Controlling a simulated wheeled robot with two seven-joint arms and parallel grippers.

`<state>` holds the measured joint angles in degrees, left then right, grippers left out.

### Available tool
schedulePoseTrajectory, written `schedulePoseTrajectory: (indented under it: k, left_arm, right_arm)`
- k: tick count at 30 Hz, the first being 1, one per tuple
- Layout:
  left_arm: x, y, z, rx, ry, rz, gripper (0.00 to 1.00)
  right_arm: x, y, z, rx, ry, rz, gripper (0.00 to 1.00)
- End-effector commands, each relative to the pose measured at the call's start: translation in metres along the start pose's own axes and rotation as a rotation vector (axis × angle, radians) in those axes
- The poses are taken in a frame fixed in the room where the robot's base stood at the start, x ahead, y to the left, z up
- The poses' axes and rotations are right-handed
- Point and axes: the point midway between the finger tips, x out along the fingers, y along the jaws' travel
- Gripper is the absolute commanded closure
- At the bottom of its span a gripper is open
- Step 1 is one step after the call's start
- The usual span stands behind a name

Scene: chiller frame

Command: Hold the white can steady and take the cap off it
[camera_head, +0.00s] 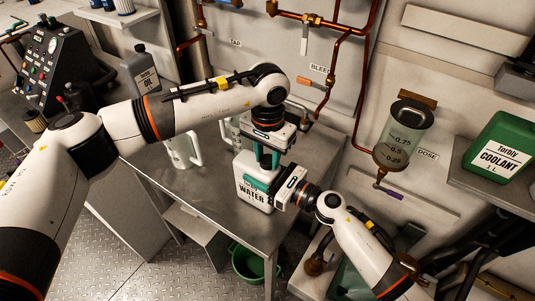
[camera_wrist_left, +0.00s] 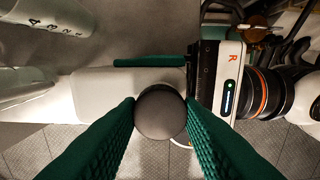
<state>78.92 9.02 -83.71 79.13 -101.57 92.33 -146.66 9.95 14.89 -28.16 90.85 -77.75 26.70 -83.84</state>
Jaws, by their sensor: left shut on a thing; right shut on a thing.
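The white can (camera_head: 250,192), labelled WATER, stands upright on the metal bench. Its pale body (camera_wrist_left: 110,95) also shows in the left wrist view. My left gripper (camera_head: 264,161) comes down from above and is shut on the dark round cap (camera_wrist_left: 160,112), one green finger on each side of it. The cap is over the can's top; I cannot tell whether it still sits on the neck. My right gripper (camera_head: 262,187) is shut on the can from the right. One of its green fingers (camera_wrist_left: 150,62) lies along the can's side; the other is hidden.
A white measuring jug (camera_head: 182,151) stands left of the can on the metal bench (camera_head: 205,192). A grey oil bottle (camera_head: 143,70) is at the back left. A green coolant can (camera_head: 497,147) is on the right shelf. Copper pipes (camera_head: 340,75) run behind. A green bucket (camera_head: 247,262) is below.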

Motion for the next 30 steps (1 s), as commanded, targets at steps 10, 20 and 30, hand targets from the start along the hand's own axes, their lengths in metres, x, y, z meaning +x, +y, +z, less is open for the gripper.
schedulePoseTrajectory:
  k: [10,20,30]
  left_arm:
    - [-0.0011,0.0010,0.0005,-0.466,-0.003,0.001,0.94]
    - [-0.0014,0.0012,0.0004,-1.148,-0.003,0.001,0.94]
    - [-0.0017,0.0013,0.0003,-1.853,-0.003,0.001,0.94]
  right_arm:
    - [-0.0003,0.0006,0.0002,0.000,-0.001,0.001,1.00]
    - [-0.0004,0.0005,0.0002,0.000,-0.001,0.001,1.00]
    - [-0.0004,0.0006,0.0002,0.000,-0.001,0.001,1.00]
